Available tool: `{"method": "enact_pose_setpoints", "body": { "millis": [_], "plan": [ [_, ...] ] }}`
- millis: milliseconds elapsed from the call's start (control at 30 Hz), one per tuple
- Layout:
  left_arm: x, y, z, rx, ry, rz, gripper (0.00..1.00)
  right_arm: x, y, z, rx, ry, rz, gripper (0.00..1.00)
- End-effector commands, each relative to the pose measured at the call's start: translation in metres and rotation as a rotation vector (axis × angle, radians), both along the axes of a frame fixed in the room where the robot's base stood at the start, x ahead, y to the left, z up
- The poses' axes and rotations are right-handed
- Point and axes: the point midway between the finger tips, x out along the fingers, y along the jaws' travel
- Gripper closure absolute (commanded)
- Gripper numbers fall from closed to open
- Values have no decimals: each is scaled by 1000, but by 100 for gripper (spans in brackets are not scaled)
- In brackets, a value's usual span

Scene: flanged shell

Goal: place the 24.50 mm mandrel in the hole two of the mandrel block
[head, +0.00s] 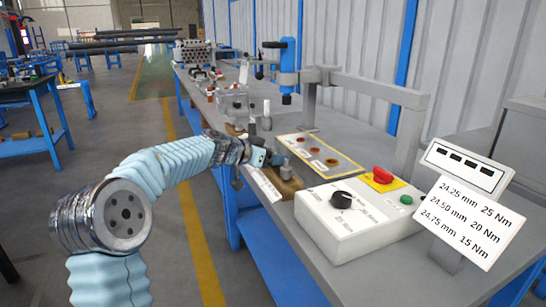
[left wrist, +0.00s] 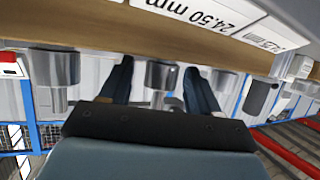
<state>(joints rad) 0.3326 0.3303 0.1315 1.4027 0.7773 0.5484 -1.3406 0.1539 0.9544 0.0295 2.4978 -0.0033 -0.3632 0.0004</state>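The wooden mandrel block (head: 291,187) sits at the bench's front edge, with white labels on its front. In the left wrist view, which looks upside down, the block (left wrist: 120,38) runs across the top, and one label (left wrist: 215,12) reads 24,50 mm. A grey metal mandrel (left wrist: 162,75) is between the two dark fingers of my left gripper (left wrist: 160,88). The fingers are apart, with visible gaps beside the mandrel. More grey mandrels (left wrist: 60,70) stand to either side. In the head view my left gripper (head: 262,157) is at the block. The block's holes are hidden. My right gripper is not in view.
A yellow-edged plate with round holes (head: 318,153) lies behind the block. A white control box (head: 345,215) with a black knob stands to the right, near a sign of sizes and torques (head: 465,220). A blue press (head: 287,65) stands farther back.

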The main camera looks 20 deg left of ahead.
Motion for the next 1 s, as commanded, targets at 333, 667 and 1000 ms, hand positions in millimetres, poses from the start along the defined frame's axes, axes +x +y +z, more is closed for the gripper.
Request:
{"method": "enact_pose_setpoints", "body": {
  "millis": [333, 667, 1000],
  "plan": [
    [-20, 10, 10, 1, -3, 3, 38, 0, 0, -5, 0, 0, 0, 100],
    [-83, 37, 38, 1, -2, 2, 38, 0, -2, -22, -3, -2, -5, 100],
    [-102, 44, 49, 0, 0, -1, 38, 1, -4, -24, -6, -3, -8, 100]
  ]
}}
